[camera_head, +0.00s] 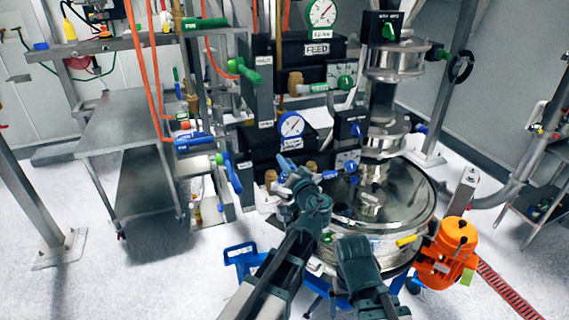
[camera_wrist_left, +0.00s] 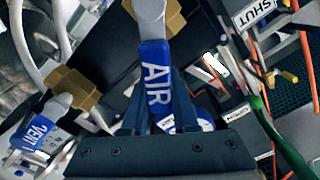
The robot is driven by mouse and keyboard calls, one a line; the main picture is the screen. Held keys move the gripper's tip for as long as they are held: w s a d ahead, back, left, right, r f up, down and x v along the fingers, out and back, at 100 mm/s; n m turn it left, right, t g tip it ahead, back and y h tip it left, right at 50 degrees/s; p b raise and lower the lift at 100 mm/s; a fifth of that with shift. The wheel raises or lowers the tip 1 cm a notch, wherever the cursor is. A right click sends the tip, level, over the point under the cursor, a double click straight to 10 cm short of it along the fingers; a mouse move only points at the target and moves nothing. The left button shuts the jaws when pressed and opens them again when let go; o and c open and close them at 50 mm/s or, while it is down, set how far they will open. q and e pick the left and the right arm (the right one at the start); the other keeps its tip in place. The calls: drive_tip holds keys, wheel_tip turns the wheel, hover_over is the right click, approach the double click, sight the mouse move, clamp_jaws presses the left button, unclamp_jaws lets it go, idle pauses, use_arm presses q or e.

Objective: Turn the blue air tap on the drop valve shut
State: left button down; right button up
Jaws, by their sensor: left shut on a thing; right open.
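The blue air tap handle (camera_wrist_left: 155,80), lettered AIR, fills the middle of the left wrist view. It hangs from a grey pivot on a brass fitting. My left gripper (camera_wrist_left: 160,120) is shut on this handle, a finger on each side. In the head view the left gripper (camera_head: 292,187) is at the valve block below the blue-rimmed gauge (camera_head: 291,125) and hides most of the handle. A second blue handle (camera_wrist_left: 38,138), lettered VENT, is apart from the fingers. My right gripper (camera_head: 350,246) is open low before the steel vessel; its fingers are hard to make out.
The round steel vessel lid (camera_head: 405,205) is right of my left gripper. An orange motor (camera_head: 450,250) is at its right side. Green-handled FEED valves (camera_head: 247,70) are above. A metal table (camera_head: 120,125) stands left. Hoses and a SHUT plate (camera_wrist_left: 255,12) are near the left gripper.

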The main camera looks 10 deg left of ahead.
idle(0.3)
use_arm(q)
drive_tip(key=c, duration=0.7)
unclamp_jaws()
drive_tip(key=shift+s, duration=0.15)
